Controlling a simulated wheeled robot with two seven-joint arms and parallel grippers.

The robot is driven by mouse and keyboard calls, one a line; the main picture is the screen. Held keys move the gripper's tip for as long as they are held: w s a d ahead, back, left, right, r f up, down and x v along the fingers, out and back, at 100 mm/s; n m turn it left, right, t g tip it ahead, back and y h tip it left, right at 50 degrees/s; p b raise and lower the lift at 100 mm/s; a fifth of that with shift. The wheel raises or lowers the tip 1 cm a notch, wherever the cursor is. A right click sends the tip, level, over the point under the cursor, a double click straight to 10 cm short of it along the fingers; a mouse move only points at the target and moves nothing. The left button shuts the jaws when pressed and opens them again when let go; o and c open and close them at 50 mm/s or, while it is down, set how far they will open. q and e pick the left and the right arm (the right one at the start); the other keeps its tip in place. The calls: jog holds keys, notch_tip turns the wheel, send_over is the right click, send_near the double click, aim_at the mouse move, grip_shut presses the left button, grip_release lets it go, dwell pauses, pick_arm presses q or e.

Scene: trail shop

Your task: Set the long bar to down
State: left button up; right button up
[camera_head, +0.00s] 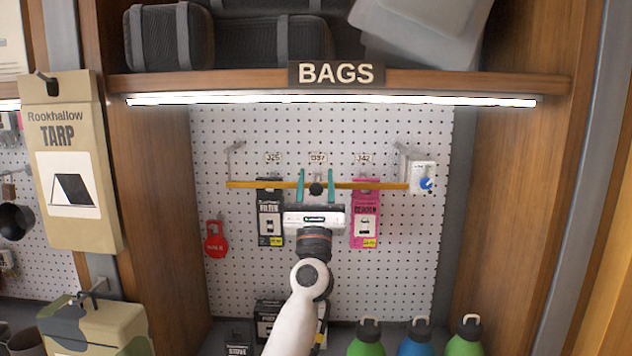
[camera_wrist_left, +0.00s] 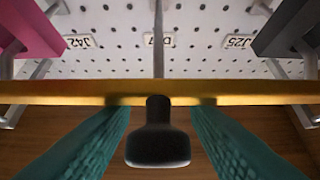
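The long bar (camera_head: 245,184) is a yellow bar running level across the front of the pegboard, between grey brackets at its two ends. A black knob (camera_head: 316,188) sits at its middle. My left gripper (camera_head: 316,174) has teal fingers, open, one on each side of the knob. In the left wrist view the bar (camera_wrist_left: 60,93) crosses the whole picture and the knob (camera_wrist_left: 157,148) stands between the fingers (camera_wrist_left: 160,140), with gaps on both sides. Whether the fingers reach past the bar is hard to tell. My right gripper is not in view.
A black package (camera_head: 269,215) and a pink package (camera_head: 365,220) hang behind the bar on either side. A white box with a blue dial (camera_head: 424,178) is at the bar's right end. A red tag (camera_head: 216,240) hangs lower left. Bottles (camera_head: 415,340) stand below.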

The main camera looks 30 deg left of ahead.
pick_arm(q)
jog(key=b+v, duration=0.4)
jog(key=v, duration=0.8)
dwell(0.4)
